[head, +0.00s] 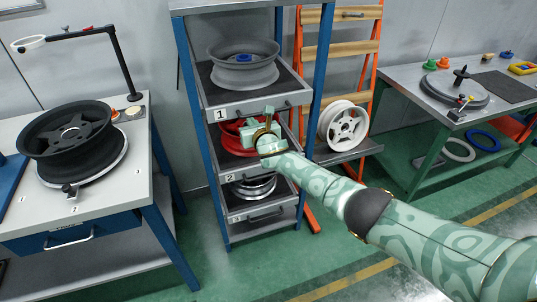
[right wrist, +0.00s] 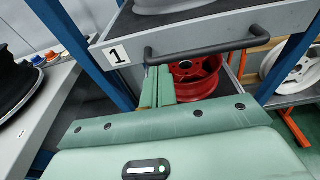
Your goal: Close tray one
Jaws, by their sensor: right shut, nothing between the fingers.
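Tray one (head: 258,107) is the top grey tray of a blue-posted rack, marked 1, with a dark bar handle on its front. It appears to stand out forward of the rack. A grey wheel (head: 243,74) with a blue hub piece rests on it. In the right wrist view, the tray front (right wrist: 112,24) and handle (right wrist: 200,45) are close ahead. My right gripper (head: 268,118) is shut and empty, just below the handle; its fingertips (right wrist: 158,70) show near the bar, and whether they touch it I cannot tell. My left gripper is out of view.
Tray two (head: 229,178) below holds a red wheel (right wrist: 196,76), partly hidden by my gripper. Tray three (head: 262,214) holds a metal wheel. A white wheel (head: 343,126) stands on an orange rack at right. Workbenches flank the rack; green floor in front is clear.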

